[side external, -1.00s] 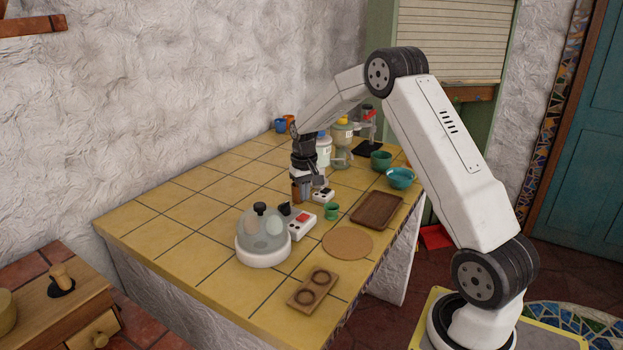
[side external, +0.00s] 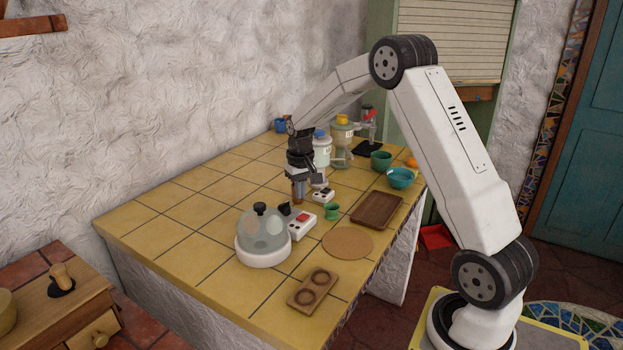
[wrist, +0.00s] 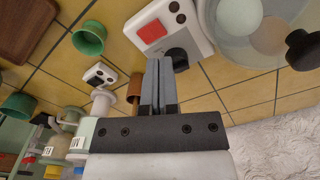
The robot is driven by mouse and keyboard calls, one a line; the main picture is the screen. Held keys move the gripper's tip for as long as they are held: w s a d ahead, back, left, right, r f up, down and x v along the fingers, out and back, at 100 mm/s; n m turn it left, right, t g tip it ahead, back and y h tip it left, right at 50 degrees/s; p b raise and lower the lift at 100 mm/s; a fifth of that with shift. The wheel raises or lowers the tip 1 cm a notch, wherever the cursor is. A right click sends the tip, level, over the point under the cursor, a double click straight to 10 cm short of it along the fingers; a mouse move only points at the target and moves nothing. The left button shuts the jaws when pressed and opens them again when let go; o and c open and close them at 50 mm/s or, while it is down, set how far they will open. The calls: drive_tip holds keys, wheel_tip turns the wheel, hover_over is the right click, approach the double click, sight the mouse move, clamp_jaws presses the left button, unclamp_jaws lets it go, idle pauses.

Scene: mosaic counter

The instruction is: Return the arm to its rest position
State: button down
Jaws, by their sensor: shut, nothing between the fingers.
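My gripper (side external: 305,184) hangs pointing down over the yellow tiled counter (side external: 190,235), just behind the egg cooker's control box (side external: 301,224). In the wrist view my gripper (wrist: 158,68) has its two grey fingers together with nothing between them. A brown cup-like object (wrist: 135,88) is close beside the fingers there; I cannot tell the gap. My white arm bends high at the elbow above the counter's right side.
The egg cooker (side external: 263,236) with a clear dome stands in front of my gripper. A green cup (side external: 332,211), brown tray (side external: 376,209), cork mat (side external: 347,243), wooden egg holder (side external: 313,288), teal bowl (side external: 400,177) and dispensers (side external: 342,140) surround it. The counter's left side is bare.

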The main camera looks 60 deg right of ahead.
drive_tip(key=s+a+n+t, duration=0.2)
drive_tip(key=s+a+n, duration=0.3)
drive_tip(key=s+a, duration=1.2)
drive_tip(key=a, duration=0.4)
drive_tip(key=shift+s+a+f, duration=0.15)
drive_tip(key=shift+s, duration=0.15)
